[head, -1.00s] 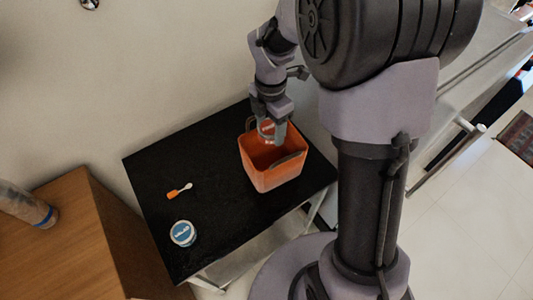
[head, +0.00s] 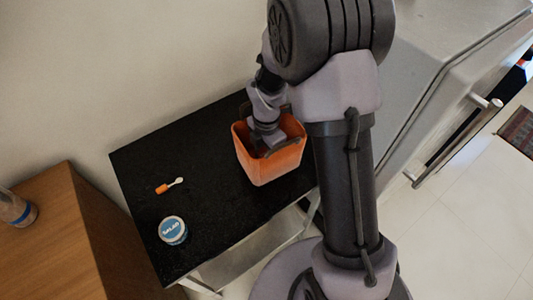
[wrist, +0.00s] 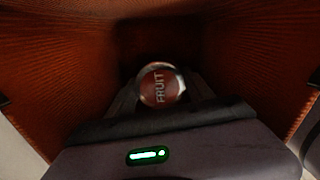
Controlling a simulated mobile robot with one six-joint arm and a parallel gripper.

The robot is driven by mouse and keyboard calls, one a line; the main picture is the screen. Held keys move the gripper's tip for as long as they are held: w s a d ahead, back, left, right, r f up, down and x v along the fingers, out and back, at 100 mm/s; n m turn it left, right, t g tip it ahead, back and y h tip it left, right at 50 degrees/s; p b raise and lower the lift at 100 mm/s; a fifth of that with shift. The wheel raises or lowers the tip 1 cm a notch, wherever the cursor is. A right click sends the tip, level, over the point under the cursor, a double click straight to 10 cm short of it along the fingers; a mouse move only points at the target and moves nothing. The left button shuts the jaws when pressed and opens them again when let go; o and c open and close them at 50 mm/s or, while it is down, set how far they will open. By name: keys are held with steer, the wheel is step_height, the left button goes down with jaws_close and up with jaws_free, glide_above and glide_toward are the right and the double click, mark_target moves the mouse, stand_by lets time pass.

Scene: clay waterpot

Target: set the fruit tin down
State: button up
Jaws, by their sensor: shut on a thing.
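The fruit tin (wrist: 161,86) shows its round red end with the word FRUIT in the wrist view. My gripper (wrist: 160,98) is shut on it, with a dark finger on each side. Gripper and tin are down inside the orange bin (head: 268,168), whose ribbed walls rise around them in the wrist view (wrist: 60,75). In the head view my wrist goes into the bin's mouth, and the fingers and the tin are hidden there. I cannot tell whether the tin touches the bin's floor.
The bin stands on a black table (head: 215,205). A blue-and-white round tin (head: 173,230) and an orange-and-white brush (head: 170,186) lie to its left. A wooden cabinet (head: 60,235) with a bottle (head: 17,208) stands farther left. The table between is clear.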

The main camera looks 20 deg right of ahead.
steer(key=o, duration=1.3)
steer(key=shift+f, duration=0.1)
